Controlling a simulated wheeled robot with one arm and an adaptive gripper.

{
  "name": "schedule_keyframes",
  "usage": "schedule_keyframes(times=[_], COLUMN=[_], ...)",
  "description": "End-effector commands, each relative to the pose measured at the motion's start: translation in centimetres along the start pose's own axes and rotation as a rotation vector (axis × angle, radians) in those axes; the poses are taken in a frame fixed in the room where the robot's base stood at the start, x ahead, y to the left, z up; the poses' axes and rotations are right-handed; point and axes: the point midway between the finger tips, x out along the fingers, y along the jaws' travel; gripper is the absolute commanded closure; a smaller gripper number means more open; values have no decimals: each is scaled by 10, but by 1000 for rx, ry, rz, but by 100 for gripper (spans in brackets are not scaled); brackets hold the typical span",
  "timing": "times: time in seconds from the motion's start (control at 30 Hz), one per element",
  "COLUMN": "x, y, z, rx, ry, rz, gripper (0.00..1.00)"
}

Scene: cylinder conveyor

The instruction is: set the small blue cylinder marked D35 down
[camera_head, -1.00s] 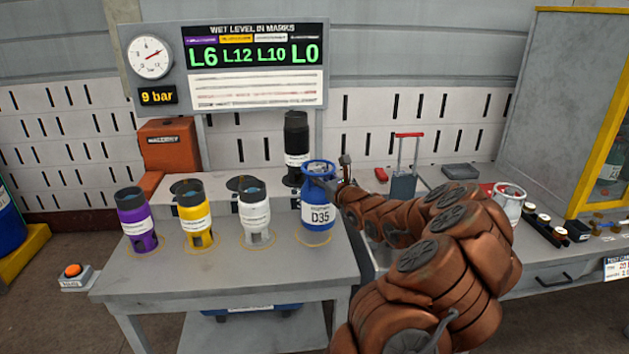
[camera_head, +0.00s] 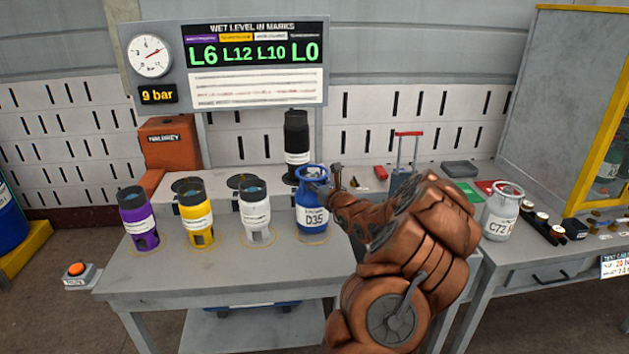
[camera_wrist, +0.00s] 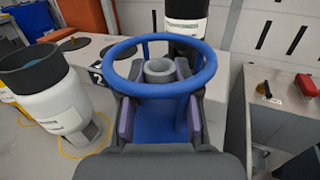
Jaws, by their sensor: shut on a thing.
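The small blue cylinder marked D35 (camera_head: 312,214) stands upright at the right end of the grey table, over a yellow ring (camera_head: 313,239) marked on the top. I cannot tell whether its base touches the table. My gripper (camera_head: 325,184) is at its top from the right, partly hidden by my arm. In the wrist view, the blue collar ring (camera_wrist: 216,68) circles the grey neck (camera_wrist: 160,70), and my gripper (camera_wrist: 160,100) is shut on the cylinder's top, with a finger pad on each side.
Purple (camera_head: 139,221), yellow (camera_head: 196,215) and white (camera_head: 255,213) containers stand in a row to the left. A black one (camera_head: 297,140) stands behind on a raised ledge. A white C72 cylinder (camera_head: 502,212) stands on the right bench. The table front is clear.

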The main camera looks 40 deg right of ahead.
Motion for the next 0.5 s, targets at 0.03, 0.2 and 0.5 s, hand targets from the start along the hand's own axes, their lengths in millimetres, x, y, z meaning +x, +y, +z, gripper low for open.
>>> schedule_keyframes(times=[0.03,0.2,0.5], x=[0,0,0], y=[0,0,0], z=[0,-1,-4], rx=[-2,-2,0], ry=[-3,-3,-4], rz=[0,1,0], gripper=[100,100,100])
